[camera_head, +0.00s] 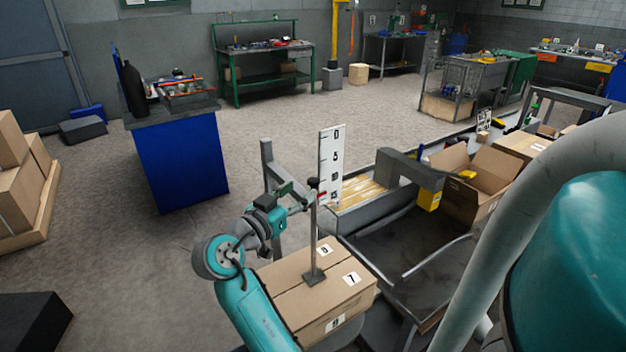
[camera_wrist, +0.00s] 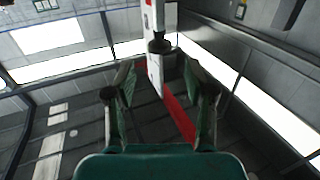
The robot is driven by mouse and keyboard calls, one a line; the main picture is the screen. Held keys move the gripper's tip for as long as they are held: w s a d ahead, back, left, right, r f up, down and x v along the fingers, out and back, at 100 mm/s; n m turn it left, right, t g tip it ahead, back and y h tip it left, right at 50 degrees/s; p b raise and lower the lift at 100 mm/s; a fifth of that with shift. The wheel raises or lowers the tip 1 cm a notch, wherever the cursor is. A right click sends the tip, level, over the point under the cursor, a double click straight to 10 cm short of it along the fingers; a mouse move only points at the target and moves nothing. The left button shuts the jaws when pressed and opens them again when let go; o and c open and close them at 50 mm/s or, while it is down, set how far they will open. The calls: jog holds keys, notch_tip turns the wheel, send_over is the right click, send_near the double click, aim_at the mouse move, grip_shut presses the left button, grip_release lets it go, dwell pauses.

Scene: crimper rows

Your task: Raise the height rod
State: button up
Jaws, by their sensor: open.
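The height rod (camera_head: 314,228) is a thin upright grey rod with a black knob (camera_head: 313,183) on top. Its flat foot (camera_head: 314,277) rests on a closed cardboard box (camera_head: 335,302). A white scale board (camera_head: 331,165) with black marks stands behind the rod, and a red piece shows beside the rod near the board. My gripper (camera_head: 300,200) is at the rod's upper part, just below the knob. In the wrist view my gripper (camera_wrist: 158,78) is open, with the knob (camera_wrist: 160,45) just past the fingertips. I cannot tell whether the fingers touch the rod.
A grey frame post (camera_head: 268,165) stands left of the scale board. A dark conveyor bed (camera_head: 420,250) lies right of the box, with an open carton (camera_head: 480,185) farther back. A blue cabinet (camera_head: 182,165) stands at left. Open floor lies between the cabinet and the box.

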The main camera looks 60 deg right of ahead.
aim_at(313, 180)
jog(key=d, duration=0.4)
jog(key=s+d, duration=0.1)
jog(key=d, duration=0.1)
jog(key=shift+d, duration=0.4)
jog(key=shift+c, duration=0.2)
grip_shut()
